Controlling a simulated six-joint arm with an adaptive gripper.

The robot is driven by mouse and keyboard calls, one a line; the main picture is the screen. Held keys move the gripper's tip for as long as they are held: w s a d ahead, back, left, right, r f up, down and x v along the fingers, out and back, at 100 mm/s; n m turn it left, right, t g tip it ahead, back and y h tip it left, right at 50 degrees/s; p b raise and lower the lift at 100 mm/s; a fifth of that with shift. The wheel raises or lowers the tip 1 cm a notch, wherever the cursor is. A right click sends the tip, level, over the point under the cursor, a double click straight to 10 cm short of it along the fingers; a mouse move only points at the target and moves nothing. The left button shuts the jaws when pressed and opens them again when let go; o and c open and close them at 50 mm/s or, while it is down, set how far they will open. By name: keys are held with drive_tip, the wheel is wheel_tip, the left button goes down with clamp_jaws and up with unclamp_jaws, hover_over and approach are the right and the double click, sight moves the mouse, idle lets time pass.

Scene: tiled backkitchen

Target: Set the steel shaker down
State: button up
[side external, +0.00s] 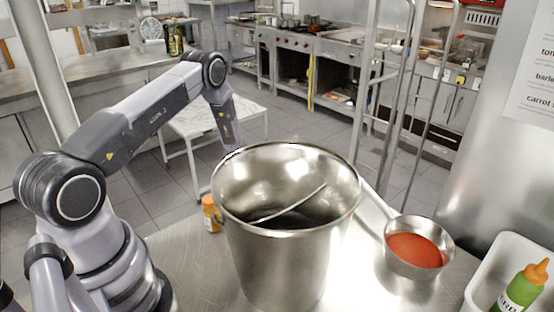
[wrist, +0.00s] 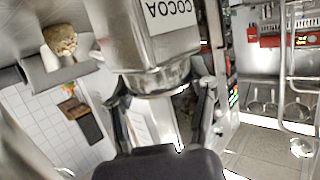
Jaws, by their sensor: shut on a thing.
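The steel shaker (wrist: 158,52) shows large in the wrist view, with a white label reading COCOA that appears upside down in the picture. My gripper (wrist: 164,98) has one finger on either side of the shaker's rounded metal end and is shut on it. In the side external view, the tall steel bucket (side external: 285,255) stands in front of the end of my arm. My gripper and the shaker cannot be seen there. What lies directly under the shaker is not clear in either view.
The bucket fills the middle of the steel counter (side external: 185,262). A small orange-topped jar (side external: 211,214) stands at its left. A steel pan of red sauce (side external: 415,250) is at its right. A white tray (side external: 482,283) with a green bottle (side external: 522,288) is at the right edge.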

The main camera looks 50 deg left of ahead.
drive_tip(key=shift+f, duration=0.1)
drive_tip(key=o, duration=1.2)
